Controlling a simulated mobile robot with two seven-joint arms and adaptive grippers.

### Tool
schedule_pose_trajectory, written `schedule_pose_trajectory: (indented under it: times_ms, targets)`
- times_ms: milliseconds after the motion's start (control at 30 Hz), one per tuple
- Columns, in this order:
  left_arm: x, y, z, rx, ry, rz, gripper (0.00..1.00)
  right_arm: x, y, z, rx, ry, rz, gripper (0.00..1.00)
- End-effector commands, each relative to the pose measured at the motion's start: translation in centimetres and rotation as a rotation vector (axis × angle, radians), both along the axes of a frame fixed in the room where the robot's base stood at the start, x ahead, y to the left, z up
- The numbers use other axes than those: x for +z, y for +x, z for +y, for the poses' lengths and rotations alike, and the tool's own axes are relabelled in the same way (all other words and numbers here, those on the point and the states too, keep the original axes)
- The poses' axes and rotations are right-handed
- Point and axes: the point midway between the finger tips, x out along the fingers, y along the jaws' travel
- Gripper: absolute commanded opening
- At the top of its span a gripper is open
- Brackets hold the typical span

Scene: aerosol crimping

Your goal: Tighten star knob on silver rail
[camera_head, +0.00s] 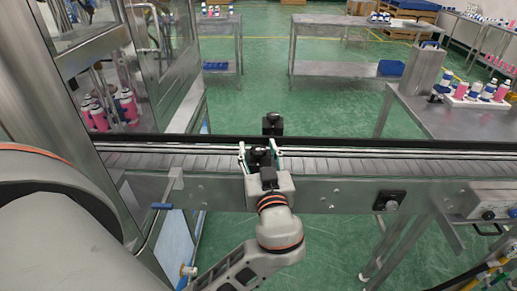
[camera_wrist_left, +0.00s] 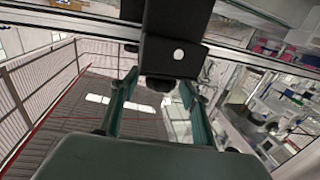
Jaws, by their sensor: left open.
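A black knob (camera_head: 259,155) sits at the near silver rail (camera_head: 330,194) of the conveyor. My left gripper (camera_head: 260,149) is open, with one finger on each side of this knob. In the left wrist view the dark round knob (camera_wrist_left: 160,84) shows under a black block (camera_wrist_left: 172,54), between the tips of the open teal fingers (camera_wrist_left: 157,92). I cannot tell whether a finger touches it. The knob's lobes are too small to make out. My right gripper is not in view.
Another black knob assembly (camera_head: 272,124) stands at the far rail. A black fitting (camera_head: 389,200) is on the near rail's face to the right. The conveyor belt (camera_head: 400,168) looks empty there. Pink cans (camera_head: 127,105) stand inside the machine at left. A steel table (camera_head: 450,115) stands at right.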

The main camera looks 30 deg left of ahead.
Motion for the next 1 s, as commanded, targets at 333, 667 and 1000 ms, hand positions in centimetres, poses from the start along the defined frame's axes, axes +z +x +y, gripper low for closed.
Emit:
schedule_pose_trajectory:
  times_ms: [333,667,1000]
  targets:
    - [0.0,0.0,0.0,0.000,0.000,0.000,0.06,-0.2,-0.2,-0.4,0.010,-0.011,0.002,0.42]
    - [-0.1,-0.1,0.2,-0.067,-0.001,0.001,0.06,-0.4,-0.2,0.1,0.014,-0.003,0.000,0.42]
    - [0.0,-0.2,0.3,-0.325,0.002,0.001,0.06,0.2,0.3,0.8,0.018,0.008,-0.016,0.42]
